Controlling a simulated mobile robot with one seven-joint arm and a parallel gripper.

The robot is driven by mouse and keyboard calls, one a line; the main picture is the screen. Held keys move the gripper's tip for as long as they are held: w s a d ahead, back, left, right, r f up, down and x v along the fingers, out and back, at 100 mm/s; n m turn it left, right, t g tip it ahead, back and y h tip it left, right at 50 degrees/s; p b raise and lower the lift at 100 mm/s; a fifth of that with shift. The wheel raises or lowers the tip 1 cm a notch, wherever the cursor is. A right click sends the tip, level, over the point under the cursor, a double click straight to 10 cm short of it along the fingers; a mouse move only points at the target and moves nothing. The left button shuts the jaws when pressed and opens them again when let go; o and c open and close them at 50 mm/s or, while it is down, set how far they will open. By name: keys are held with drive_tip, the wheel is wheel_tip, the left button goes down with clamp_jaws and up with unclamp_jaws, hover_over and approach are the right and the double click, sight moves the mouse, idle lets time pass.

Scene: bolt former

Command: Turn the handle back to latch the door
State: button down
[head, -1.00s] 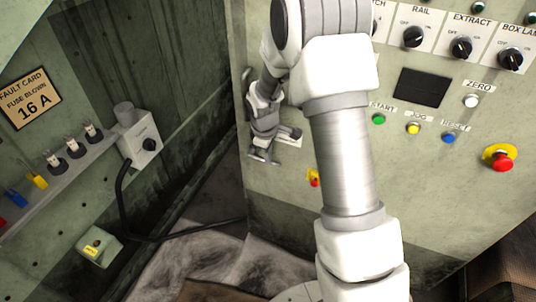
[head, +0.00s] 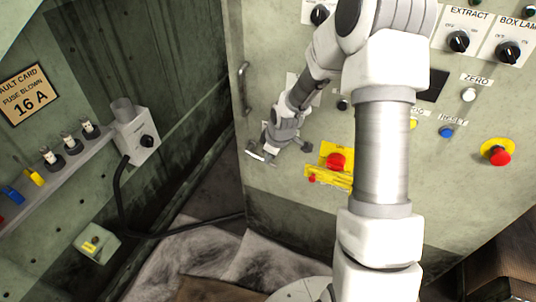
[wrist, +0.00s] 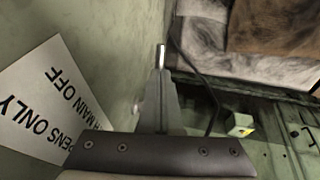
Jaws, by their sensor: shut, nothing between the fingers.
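The green door panel (head: 262,190) fills the middle of the head view, with a vertical grey pull bar (head: 244,87) near its left edge. My gripper (head: 262,152) is low on this panel, shut and empty, pointing down and left. A dark knob-like end (head: 306,147) shows just right of it and may be part of the turning handle; the rest is hidden behind my gripper. In the wrist view, my closed fingers (wrist: 160,58) lie close along the panel, with no handle visible between them. Whether they touch the panel, I cannot tell.
A yellow plate with a red switch (head: 337,161) sits right of my gripper. A white notice plate (wrist: 38,105) is on the panel in the wrist view. A grey socket box (head: 138,135) with a black cable stands on the left wall. A red emergency button (head: 497,152) is at right.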

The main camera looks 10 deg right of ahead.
sight(257, 170)
drive_tip(key=shift+w+a+f+m+t+y+b, duration=0.1)
drive_tip(key=shift+w+a+f+t+y+b, duration=0.5)
drive_tip(key=shift+f, duration=0.8)
drive_tip(key=shift+w+a+f+m+t+y+b, duration=0.1)
drive_tip(key=shift+w+a+f+t+y+b, duration=0.15)
drive_tip(key=shift+a+f+t+y, duration=0.6)
drive_tip(key=shift+w+a+f+m+t+y+b, duration=0.15)
drive_tip(key=shift+w+f+t+y+b, duration=0.5)
drive_tip(key=shift+f, duration=1.25)
drive_tip(key=shift+s+a+g, duration=0.1)
drive_tip(key=shift+s+g, duration=0.15)
drive_tip(key=shift+g, duration=0.05)
drive_tip(key=shift+s, duration=0.15)
